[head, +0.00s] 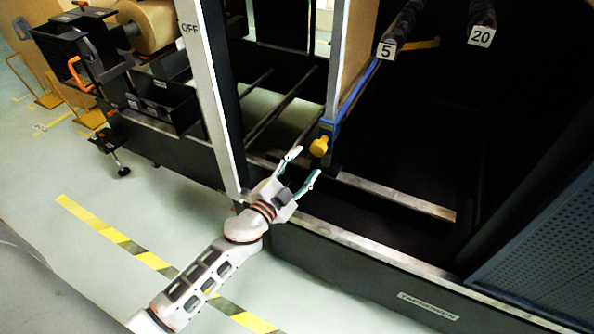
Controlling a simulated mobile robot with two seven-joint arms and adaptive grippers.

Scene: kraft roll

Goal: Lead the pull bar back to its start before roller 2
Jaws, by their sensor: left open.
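A blue bar (352,98), which looks like the pull bar, runs along the lower edge of a tan kraft sheet (350,45) in the upper middle. I cannot tell whether a finger touches the knob. My right gripper is out of view. No roller labelled 2 can be made out.
A white post (205,90) marked OFF stands left of the bar. Rollers marked 5 (386,50) and 20 (481,36) are at upper right. A kraft roll (152,22) is at upper left. The machine's front rail (370,258) lies below my gripper. A perforated panel (545,260) is at right.

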